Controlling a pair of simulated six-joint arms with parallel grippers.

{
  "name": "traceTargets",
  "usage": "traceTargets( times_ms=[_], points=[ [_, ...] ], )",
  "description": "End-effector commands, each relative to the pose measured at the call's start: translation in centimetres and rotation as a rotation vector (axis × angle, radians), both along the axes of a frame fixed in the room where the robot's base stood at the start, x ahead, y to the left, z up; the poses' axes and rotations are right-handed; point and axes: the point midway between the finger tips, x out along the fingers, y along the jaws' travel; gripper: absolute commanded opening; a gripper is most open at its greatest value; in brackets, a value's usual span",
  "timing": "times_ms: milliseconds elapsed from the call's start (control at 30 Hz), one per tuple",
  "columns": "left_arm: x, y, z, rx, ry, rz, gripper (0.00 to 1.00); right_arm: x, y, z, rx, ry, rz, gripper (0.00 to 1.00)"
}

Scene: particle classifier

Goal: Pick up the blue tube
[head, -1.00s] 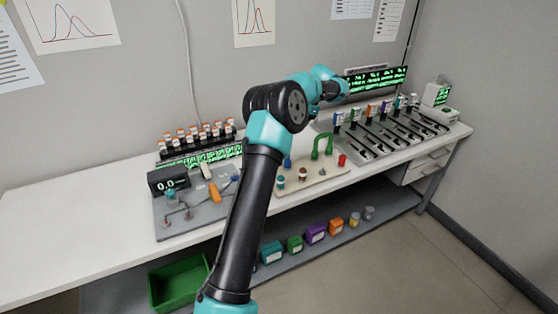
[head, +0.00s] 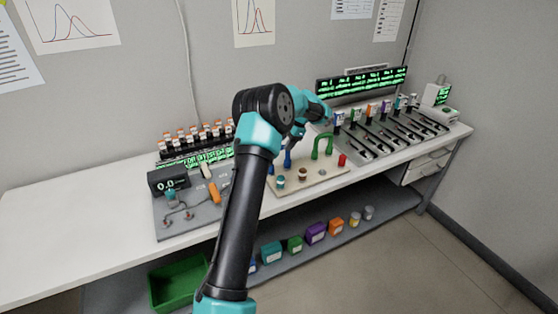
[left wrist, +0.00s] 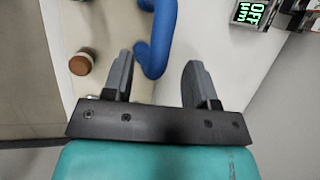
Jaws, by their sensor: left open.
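The blue tube (left wrist: 159,38) is a curved, smooth blue piece in the left wrist view. Its lower end shows between my two dark fingers, nearer the left one. In the head view a small part of the blue tube (head: 287,160) shows on the beige board, just below my left gripper (head: 291,145). The left gripper also shows in the left wrist view (left wrist: 157,64); its jaws are apart and hold nothing. I cannot tell whether a finger touches the tube. My right gripper is not in view.
The beige board (head: 318,181) also carries a green arch tube (head: 322,144), a red piece (head: 342,160) and a brown-topped peg (head: 302,174). A grey panel with an orange handle (head: 214,193) stands left. A row of slotted units (head: 385,140) stands right. The table's left end is clear.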

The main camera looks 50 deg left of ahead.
Motion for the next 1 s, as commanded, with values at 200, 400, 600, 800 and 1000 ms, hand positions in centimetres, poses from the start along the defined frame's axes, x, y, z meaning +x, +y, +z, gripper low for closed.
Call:
traceTargets(
  times_ms=[200, 400, 600, 800, 1000],
  points=[
    [-0.7, 0.5, -1.7, 0.000, 0.003, 0.001, 0.53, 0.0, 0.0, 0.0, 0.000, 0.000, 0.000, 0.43],
    [-1.6, 1.1, -4.1, -0.002, 0.001, 0.001, 0.53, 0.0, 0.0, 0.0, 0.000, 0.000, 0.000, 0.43],
    [-1.8, 1.3, -4.7, -0.001, -0.002, 0.000, 0.53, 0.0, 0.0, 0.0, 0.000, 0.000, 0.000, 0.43],
    [-1.7, 1.3, -4.7, -0.001, -0.001, 0.000, 0.53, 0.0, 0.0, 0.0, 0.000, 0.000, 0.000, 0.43],
    [-1.7, 1.3, -4.7, -0.001, -0.001, 0.000, 0.51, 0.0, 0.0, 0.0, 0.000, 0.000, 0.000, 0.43]
  ],
)
